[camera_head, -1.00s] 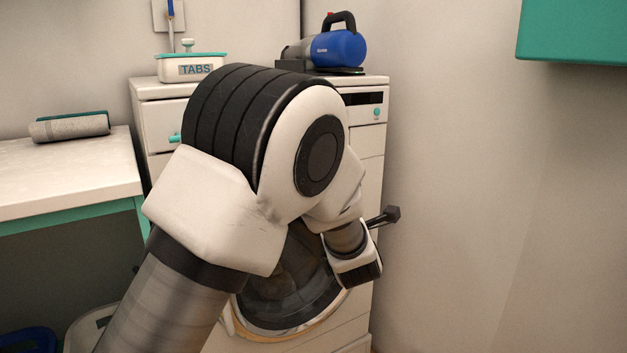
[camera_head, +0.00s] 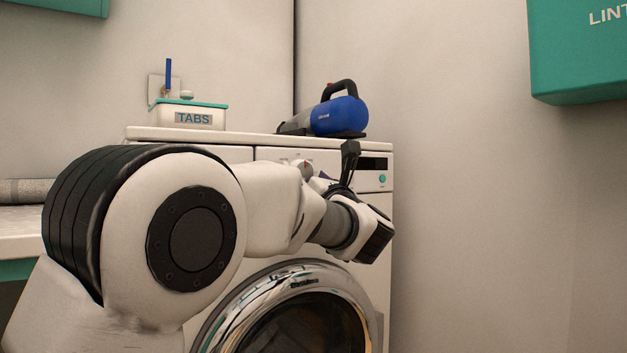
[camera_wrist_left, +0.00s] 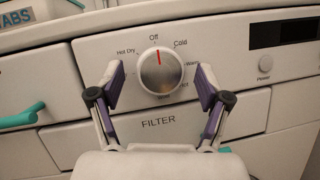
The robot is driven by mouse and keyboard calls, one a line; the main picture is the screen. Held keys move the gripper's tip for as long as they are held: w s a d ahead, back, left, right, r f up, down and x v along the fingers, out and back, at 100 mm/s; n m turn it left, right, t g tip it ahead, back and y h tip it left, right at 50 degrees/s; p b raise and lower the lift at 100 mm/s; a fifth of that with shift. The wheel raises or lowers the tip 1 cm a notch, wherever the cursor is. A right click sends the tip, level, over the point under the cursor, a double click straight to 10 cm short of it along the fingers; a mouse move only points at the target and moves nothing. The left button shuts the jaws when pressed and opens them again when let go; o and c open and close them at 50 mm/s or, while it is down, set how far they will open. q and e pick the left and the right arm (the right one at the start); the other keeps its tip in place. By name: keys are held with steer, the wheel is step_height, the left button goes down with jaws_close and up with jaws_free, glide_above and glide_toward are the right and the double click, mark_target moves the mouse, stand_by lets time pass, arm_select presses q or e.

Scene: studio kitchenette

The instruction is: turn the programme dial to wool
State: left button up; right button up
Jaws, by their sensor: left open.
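The round silver programme dial (camera_wrist_left: 162,71) is on the white panel of the washing machine (camera_head: 215,153). Its red mark points up at Off. Cold and Warm are printed on its right, Hot Dry at upper left; the small lower labels are hard to read. My left gripper (camera_wrist_left: 160,84) is open, with one purple-padded finger on each side of the dial and gaps between them and it. In the head view part of the dial (camera_head: 306,166) shows behind my left arm, which hides most of the fingers. My right gripper is not in view.
A power button (camera_wrist_left: 265,63) and dark display (camera_wrist_left: 285,34) are right of the dial. A FILTER flap (camera_wrist_left: 158,122) is below and a teal drawer handle (camera_wrist_left: 22,116) at left. A TABS box (camera_head: 190,117) and blue handheld vacuum (camera_head: 340,115) stand on top.

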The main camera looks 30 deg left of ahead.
arm_select(q)
steer(key=c, duration=1.2)
